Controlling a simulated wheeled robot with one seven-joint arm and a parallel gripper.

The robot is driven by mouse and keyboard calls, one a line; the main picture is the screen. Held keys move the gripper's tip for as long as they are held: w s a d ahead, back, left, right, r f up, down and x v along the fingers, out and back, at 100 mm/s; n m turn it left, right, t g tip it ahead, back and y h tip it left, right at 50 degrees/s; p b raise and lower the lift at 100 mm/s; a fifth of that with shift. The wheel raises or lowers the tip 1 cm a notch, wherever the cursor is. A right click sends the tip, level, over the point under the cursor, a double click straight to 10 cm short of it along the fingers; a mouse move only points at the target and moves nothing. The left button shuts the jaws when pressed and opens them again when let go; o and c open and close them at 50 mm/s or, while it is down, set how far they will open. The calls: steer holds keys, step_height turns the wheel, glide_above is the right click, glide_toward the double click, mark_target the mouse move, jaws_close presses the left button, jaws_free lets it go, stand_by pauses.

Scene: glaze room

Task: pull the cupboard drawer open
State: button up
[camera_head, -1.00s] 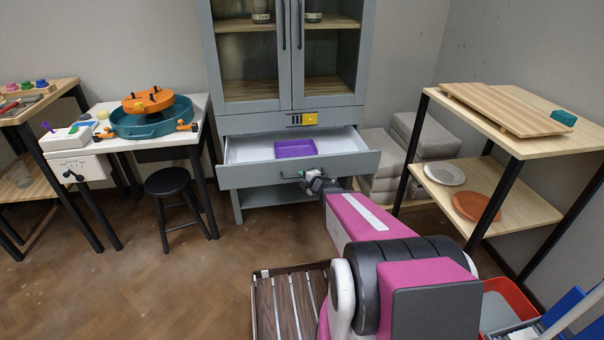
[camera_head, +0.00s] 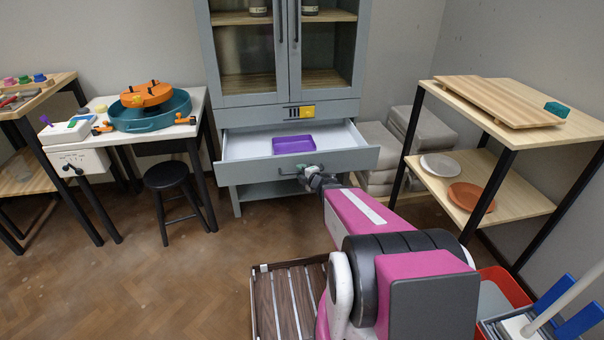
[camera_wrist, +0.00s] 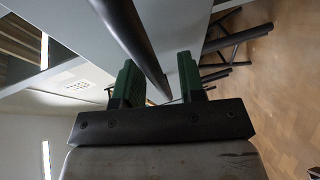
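The grey cupboard (camera_head: 260,119) stands against the back wall. Its wide drawer (camera_head: 245,172) is pulled well out below the glass doors, and its white inside shows. A purple tray (camera_head: 293,144) lies in it. My gripper (camera_head: 312,173) is at the drawer front, right of its middle. In the wrist view, the dark bar handle (camera_wrist: 133,35) runs between the green-padded fingers of my gripper (camera_wrist: 161,82). My wrist partly hides the handle in the head view.
A black stool (camera_head: 172,178) and a white table (camera_head: 197,112) with a teal basin (camera_head: 150,114) stand to the left. A wooden shelf (camera_head: 490,112) stands to the right, near my arm. Grey sacks (camera_head: 380,150) lie beside the cupboard. Floor is free at the left front.

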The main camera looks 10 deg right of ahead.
steer(key=v, duration=1)
steer(key=shift+s, duration=0.4)
steer(key=shift+d, duration=0.2)
steer(key=w+d+m+g+h, duration=0.3)
steer(key=d+m+h, duration=0.2)
steer(key=m+h, duration=0.5)
steer(key=s+a+f+m+g+y, duration=0.1)
steer(key=s+a+m+g+y, duration=0.2)
steer(key=s+a+m+g, duration=0.6)
steer(key=s+m+g, duration=0.2)
steer(key=shift+s+m+g+y, duration=0.3)
steer(key=shift+y, duration=0.1)
